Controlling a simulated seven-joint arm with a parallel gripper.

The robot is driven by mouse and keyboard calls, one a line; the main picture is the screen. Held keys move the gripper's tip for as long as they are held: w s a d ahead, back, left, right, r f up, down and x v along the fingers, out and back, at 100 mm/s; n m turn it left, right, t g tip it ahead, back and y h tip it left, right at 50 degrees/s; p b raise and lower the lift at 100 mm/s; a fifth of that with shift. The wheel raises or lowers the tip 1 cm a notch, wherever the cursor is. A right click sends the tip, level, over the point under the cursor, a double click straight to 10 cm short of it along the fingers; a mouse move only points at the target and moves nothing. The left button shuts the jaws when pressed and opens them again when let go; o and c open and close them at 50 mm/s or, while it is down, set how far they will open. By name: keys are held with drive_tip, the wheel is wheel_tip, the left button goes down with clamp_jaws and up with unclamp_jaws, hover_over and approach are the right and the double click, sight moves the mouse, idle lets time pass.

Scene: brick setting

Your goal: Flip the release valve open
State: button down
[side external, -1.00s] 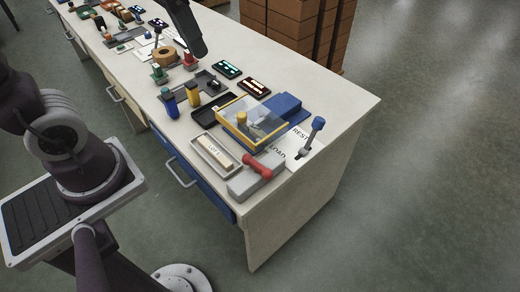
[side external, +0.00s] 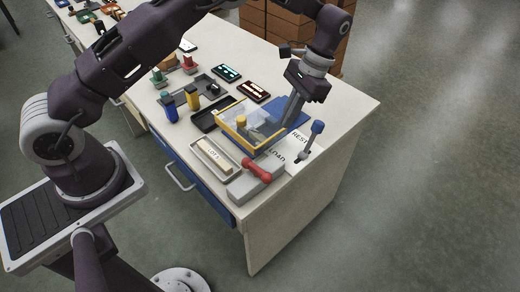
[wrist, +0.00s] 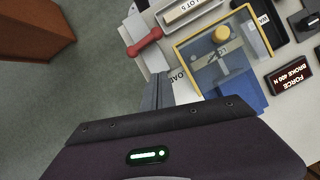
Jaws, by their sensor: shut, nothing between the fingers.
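No part carries a readable valve label. A clear box with a yellow frame (side external: 240,141) stands near the table's front corner, with a yellow knob (side external: 242,121) inside. In the wrist view the knob (wrist: 221,34) sits by a grey, lever-like part under the clear panel. A red handle (side external: 257,169) lies on a grey block in front of the box. A lever with a blue knob (side external: 317,127) stands upright at the REST/LOAD card. My gripper (side external: 287,122) is shut and empty, pointing down at the box's right side; whether it touches is unclear. It also shows in the wrist view (wrist: 157,90).
A blue slab (side external: 297,113) lies behind the box. A tray labelled LOT 5 (side external: 213,156) is at its left. Black trays, coloured knobs and lit displays (side external: 253,91) crowd the table farther back. The table's right end is bare.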

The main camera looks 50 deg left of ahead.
sight(257, 171)
drive_tip(key=shift+s+a+f, duration=0.4)
drive_tip(key=shift+s+f, duration=0.85)
drive_tip(key=shift+f, duration=0.3)
drive_tip(key=shift+s+a+f, duration=0.35)
drive_tip(key=shift+s+f, duration=0.85)
drive_tip(key=shift+f, duration=0.35)
drive_tip(key=shift+s+a+f, duration=0.4)
drive_tip(key=shift+s+f, duration=0.85)
drive_tip(key=shift+f, duration=0.3)
